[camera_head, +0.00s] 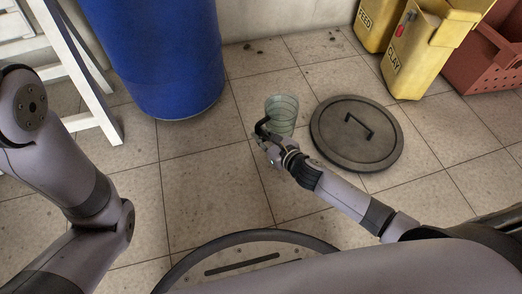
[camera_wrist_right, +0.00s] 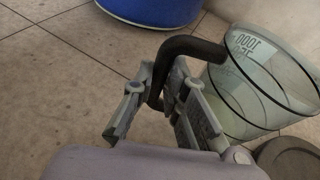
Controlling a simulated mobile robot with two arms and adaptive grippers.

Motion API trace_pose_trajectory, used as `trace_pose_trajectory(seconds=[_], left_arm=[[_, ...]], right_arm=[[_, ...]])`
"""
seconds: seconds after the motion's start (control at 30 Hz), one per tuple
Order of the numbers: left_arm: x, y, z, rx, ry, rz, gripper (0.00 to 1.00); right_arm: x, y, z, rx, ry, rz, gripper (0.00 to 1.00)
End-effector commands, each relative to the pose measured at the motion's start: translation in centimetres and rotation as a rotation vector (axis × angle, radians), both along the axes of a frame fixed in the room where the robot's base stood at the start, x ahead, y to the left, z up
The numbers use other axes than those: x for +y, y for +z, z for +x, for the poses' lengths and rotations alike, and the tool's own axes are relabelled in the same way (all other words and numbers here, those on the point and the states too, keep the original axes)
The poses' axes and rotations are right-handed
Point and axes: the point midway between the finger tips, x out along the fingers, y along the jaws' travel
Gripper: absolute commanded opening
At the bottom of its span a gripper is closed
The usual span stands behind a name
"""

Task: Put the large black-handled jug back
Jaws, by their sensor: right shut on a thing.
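The large jug (camera_head: 283,115) is clear and greenish, with rim and measuring marks. It appears upright, just left of the round lid in the head view; whether it touches the floor I cannot tell. Its black handle (camera_head: 262,126) faces my right gripper (camera_head: 266,140). In the right wrist view the jug (camera_wrist_right: 262,85) is at the right, and its dark handle (camera_wrist_right: 190,46) runs down between the fingers of my right gripper (camera_wrist_right: 158,92). That gripper is shut on the handle. The jug's base is partly hidden by the gripper. My left arm shows, but its gripper is out of view.
A round grey lid (camera_head: 338,141) with a black handle lies on the tiled floor. A blue barrel (camera_head: 160,55) stands behind left, beside a white ladder-like frame (camera_head: 83,75). Yellow bins (camera_head: 418,55) and a red crate (camera_head: 487,62) stand back right. Floor left of the jug is clear.

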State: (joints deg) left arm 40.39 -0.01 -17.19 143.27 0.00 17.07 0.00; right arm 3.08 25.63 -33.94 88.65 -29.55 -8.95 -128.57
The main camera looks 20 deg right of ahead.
Motion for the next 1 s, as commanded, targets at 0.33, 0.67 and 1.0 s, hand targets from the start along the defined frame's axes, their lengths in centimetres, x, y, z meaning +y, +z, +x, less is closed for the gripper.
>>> trace_pose_trajectory(seconds=[0.33, 0.67, 1.0], left_arm=[[0.0, -3.1, 0.0, 0.001, 0.0, -0.001, 0.32], [0.0, -4.1, 0.1, 0.002, -0.001, 0.0, 0.32], [0.0, -4.2, 0.1, 0.001, -0.001, 0.001, 0.32]], right_arm=[[0.0, -3.6, 0.1, -0.003, -0.001, 0.002, 0.0], [0.0, -4.9, 0.1, -0.004, 0.001, 0.0, 0.0], [0.0, -5.3, 0.1, -0.002, 0.0, 0.001, 0.23]])
